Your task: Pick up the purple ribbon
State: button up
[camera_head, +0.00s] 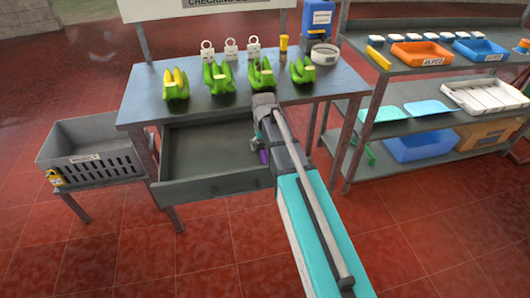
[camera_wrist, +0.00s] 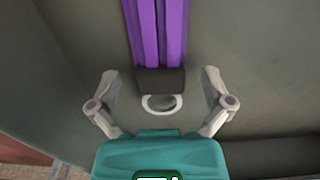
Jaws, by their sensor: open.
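The purple ribbon (camera_wrist: 159,32) shows in the wrist view as long purple strips running up from a dark band with a pale ring at its lower end. It lies in the grey open drawer (camera_head: 205,187) of the table. In the head view only a small purple patch (camera_head: 264,156) shows beside my arm, which hides the rest. My gripper (camera_wrist: 160,80) is open, with one finger on each side of the ribbon's dark end. The fingers look apart from it. The gap in height between them cannot be told.
Several green and yellow banana bunches (camera_head: 218,77) stand on the grey table (camera_head: 140,100) above the drawer. White padlock-shaped items stand behind them. A grey crate (camera_head: 85,150) is at left. A shelf (camera_head: 350,45) with trays stands at right.

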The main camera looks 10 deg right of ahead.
jog(key=c, duration=0.9)
jog(key=shift+r, duration=0.15)
jog(key=shift+r+p, duration=0.9)
jog(key=shift+p, duration=0.1)
jog(key=shift+s+d+r+p, duration=0.75)
jog(key=shift+s+r+p, duration=1.1)
jog(key=shift+s, duration=0.35)
jog(key=shift+s+d+r+p, duration=0.8)
jog(key=shift+s+r+p, duration=1)
jog(key=shift+s, duration=0.4)
jog(key=shift+s+d+r+p, duration=0.75)
jog(key=shift+s+r+p, duration=1.1)
jog(key=shift+s, duration=0.35)
